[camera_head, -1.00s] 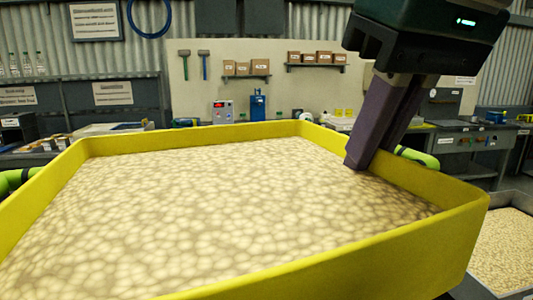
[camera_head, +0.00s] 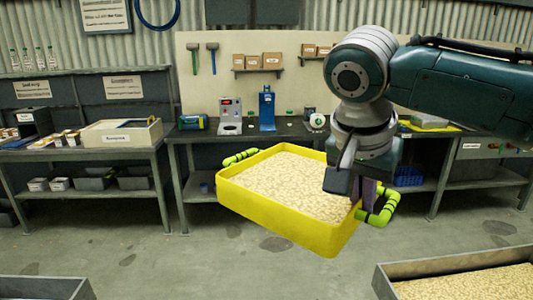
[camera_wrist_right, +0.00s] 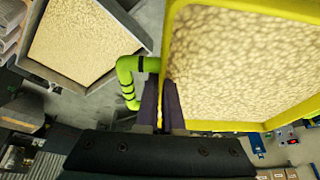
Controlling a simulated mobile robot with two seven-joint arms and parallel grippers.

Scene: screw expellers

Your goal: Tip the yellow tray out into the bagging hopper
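The yellow tray (camera_head: 285,229), full of pale pellets, is off the floor in the middle of the head view, looking roughly level. It has bright green handles at its left and right ends. My right gripper (camera_head: 367,190) is at the tray's right end. In the right wrist view its two purple fingers (camera_wrist_right: 162,106) straddle the tray's yellow wall (camera_wrist_right: 205,126), beside the green handle (camera_wrist_right: 126,75). My left gripper is not in view. A grey open-topped bin (camera_head: 395,273) with pellets stands at the lower right; I cannot tell if it is the bagging hopper.
Another grey container (camera_head: 45,287) is cut off at the lower left. A bench (camera_head: 110,155) on the left and a longer bench behind the tray carry boxes and devices. Bare concrete floor (camera_head: 190,260) lies in front of the tray.

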